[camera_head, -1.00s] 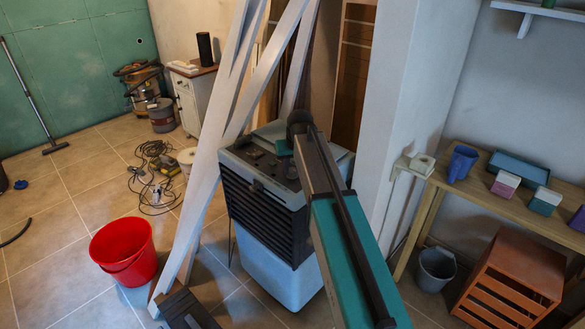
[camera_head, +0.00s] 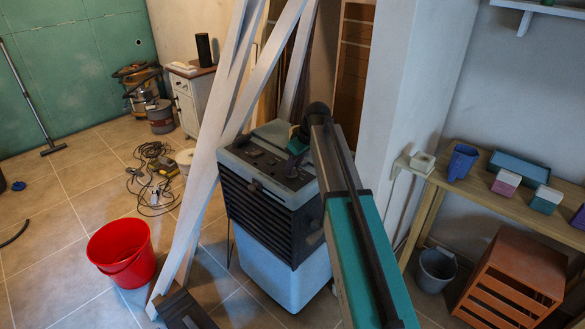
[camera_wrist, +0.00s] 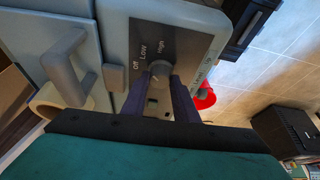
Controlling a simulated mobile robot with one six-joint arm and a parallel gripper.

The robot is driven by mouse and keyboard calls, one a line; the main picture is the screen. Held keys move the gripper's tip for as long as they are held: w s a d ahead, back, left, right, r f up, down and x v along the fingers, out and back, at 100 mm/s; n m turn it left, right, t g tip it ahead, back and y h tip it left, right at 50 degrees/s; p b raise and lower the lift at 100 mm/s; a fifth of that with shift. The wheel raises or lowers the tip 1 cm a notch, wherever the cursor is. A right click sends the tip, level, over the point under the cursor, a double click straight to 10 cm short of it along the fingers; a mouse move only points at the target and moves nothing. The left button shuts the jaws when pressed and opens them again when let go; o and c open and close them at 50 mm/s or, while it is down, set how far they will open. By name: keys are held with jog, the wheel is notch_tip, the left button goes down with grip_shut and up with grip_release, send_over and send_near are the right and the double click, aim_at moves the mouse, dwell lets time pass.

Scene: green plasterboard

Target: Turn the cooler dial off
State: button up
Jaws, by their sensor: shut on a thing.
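The cooler (camera_head: 262,222) stands mid-floor, with a dark slatted front, a pale blue lower tank and a dark control panel on top. In the wrist view the panel (camera_wrist: 143,32) carries the labels Off, Low and High. A round grey dial (camera_wrist: 160,67) sits just below these words. My gripper (camera_wrist: 160,78) has its two dark fingers on either side of the dial and is shut on it. The dial's pointer direction cannot be made out. In the head view my gripper (camera_head: 297,147) reaches the panel's right part, and my arm covers the cooler's right side.
White leaning boards (camera_head: 208,150) stand close to the cooler's left. A red bucket (camera_head: 122,254) is on the floor at left. A wooden bench (camera_head: 480,192) with small boxes and an orange crate (camera_head: 512,280) are at right. Tiled floor is open at left.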

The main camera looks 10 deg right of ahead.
jog(key=n, duration=0.1)
jog(key=n+g+y+b, duration=0.1)
jog(key=n, duration=0.3)
jog(key=shift+w+g+b, duration=0.3)
jog(key=shift+n+g+y+b, duration=0.4)
jog(key=shift+n+g, duration=0.2)
jog(key=shift+n, duration=1.1)
jog(key=o, duration=1.1)
jog(key=shift+c, duration=0.2)
jog(key=shift+d, duration=0.1)
jog(key=shift+r, duration=0.1)
jog(key=w+b+v, duration=0.1)
jog(key=b+v, duration=0.1)
jog(key=v, duration=1.1)
jog(key=shift+s+r+b, duration=0.3)
jog(key=shift+s+r, duration=0.05)
jog(key=shift+s, duration=0.15)
